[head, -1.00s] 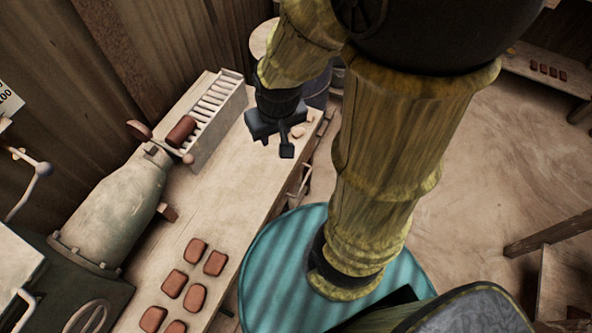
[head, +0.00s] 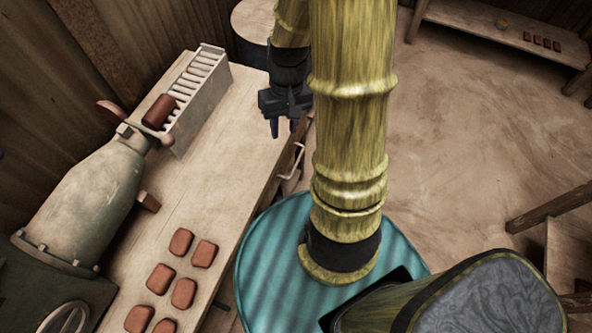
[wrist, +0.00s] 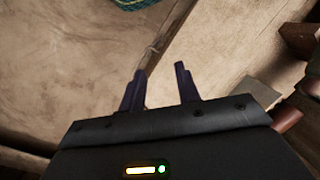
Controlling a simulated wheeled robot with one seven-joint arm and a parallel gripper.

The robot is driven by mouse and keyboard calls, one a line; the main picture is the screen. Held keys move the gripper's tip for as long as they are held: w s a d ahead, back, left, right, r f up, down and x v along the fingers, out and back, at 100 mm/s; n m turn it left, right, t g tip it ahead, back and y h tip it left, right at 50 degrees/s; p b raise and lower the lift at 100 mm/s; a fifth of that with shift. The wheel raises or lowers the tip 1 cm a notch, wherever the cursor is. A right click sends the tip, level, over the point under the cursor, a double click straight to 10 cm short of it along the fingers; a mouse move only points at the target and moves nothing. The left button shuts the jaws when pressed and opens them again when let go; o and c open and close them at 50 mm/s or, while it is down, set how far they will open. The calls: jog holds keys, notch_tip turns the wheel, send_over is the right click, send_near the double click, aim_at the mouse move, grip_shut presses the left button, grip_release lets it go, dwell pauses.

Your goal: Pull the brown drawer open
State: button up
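The brown drawer is mostly hidden under the right edge of the worktop. Its pale bar handle (head: 292,161) shows in the head view, standing out from the table's side. My gripper (head: 284,128) is above the worktop's far right edge, farther along the table than the handle, with its fingers pointing down. In the wrist view, my gripper (wrist: 160,76) has its two dark fingers apart with nothing between them. The table edge (wrist: 163,42) runs behind the fingers there.
The worktop (head: 215,175) carries a green press (head: 85,185), a slatted rack (head: 200,95) and several red tiles (head: 181,241). A round-topped barrel (head: 252,20) stands beyond the table. A low bench (head: 490,30) is at the back right. The floor (head: 470,130) between is clear.

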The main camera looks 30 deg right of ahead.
jog(key=d+f+m+g+y+b, duration=0.1)
jog(key=d+f+y+b, duration=0.2)
jog(key=f, duration=0.5)
jog(key=d+f+g+y+b, duration=0.1)
jog(key=d+f+y+b, duration=0.1)
jog(key=f+b, duration=0.4)
jog(key=m+t+y+b, duration=0.2)
jog(key=t+y+b, duration=0.65)
jog(key=b, duration=0.45)
send_near(296, 163)
notch_tip(296, 163, down, 2)
jog(key=s, duration=0.3)
jog(key=s+d+f+t+y+b, duration=0.2)
jog(key=d+f+t+b, duration=0.1)
jog(key=d+t, duration=0.1)
jog(key=shift+d+m+b, duration=0.4)
jog(key=shift+d, duration=0.45)
jog(key=shift+s+t, duration=0.15)
jog(key=shift+t, duration=0.1)
jog(key=b+x, duration=0.2)
jog(key=x, duration=1.5)
jog(key=shift+a+b, duration=0.2)
jog(key=shift+b, duration=0.1)
